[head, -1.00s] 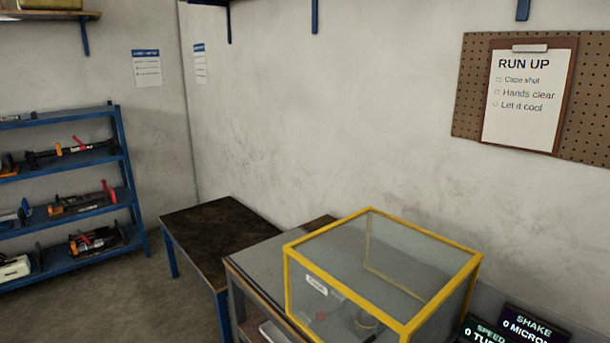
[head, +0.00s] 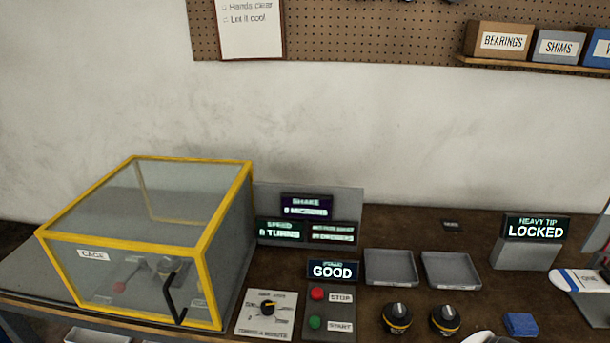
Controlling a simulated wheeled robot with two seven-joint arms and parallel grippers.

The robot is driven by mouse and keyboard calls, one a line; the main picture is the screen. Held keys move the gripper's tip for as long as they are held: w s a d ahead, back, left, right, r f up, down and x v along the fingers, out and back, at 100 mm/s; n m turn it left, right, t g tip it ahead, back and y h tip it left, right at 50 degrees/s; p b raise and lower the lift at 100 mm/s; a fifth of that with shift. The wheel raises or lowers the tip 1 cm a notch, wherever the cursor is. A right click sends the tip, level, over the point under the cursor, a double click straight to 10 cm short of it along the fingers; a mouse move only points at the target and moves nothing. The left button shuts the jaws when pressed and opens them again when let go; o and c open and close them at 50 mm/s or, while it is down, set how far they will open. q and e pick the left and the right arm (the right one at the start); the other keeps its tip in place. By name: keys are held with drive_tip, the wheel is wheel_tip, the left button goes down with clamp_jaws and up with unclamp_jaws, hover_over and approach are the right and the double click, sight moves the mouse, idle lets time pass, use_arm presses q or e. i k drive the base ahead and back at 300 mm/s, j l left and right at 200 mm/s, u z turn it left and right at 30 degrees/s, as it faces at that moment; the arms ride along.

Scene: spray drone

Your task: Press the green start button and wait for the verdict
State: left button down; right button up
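The green start button (head: 315,323) is on a dark panel at the front of the bench, beside a label reading START. The red stop button (head: 317,294) is just above it, labelled STOP. Behind the panel a small display (head: 333,270) reads GOOD in white. The yellow-framed clear cage (head: 128,246), labelled CAGE, stands shut at the left with a black handle on its front. Equipment inside shows dimly, with a red part.
A dial plate (head: 253,327) is left of the buttons. Readouts (head: 306,206) for shake and speed stand behind. Two grey trays (head: 391,284), two black knobs (head: 397,318), a blue block (head: 521,324) and a HEAVY TIP LOCKED display (head: 536,228) are to the right.

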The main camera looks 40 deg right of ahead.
sight(315, 322)
drive_tip(key=z, duration=1.55)
